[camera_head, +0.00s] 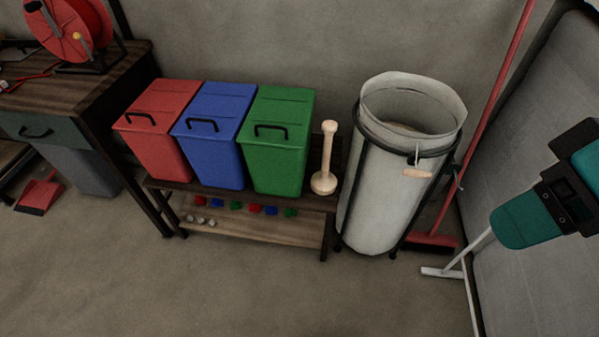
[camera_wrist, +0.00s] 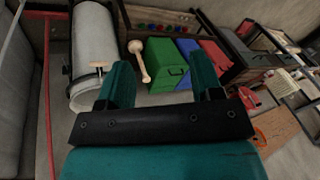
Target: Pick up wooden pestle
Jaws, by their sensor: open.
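The wooden pestle (camera_head: 326,160) is pale and stands upright, its round bulb down, at the right end of the low wooden shelf's top, just right of the green bin. It also shows in the wrist view (camera_wrist: 138,60), left of the green bin. My gripper (camera_wrist: 160,72) shows in the wrist view with its two teal fingers wide apart and nothing between them. The pestle is beyond the fingers, some distance off, and nothing touches it. In the head view, a teal and black part of my arm shows at the right edge.
Red (camera_head: 158,128), blue (camera_head: 214,133) and green bins (camera_head: 277,139) stand left of the pestle on the shelf (camera_head: 262,229). A tall white cloth bin (camera_head: 383,190) stands close on its right. A red broom (camera_head: 489,95) leans behind that. The front floor is clear.

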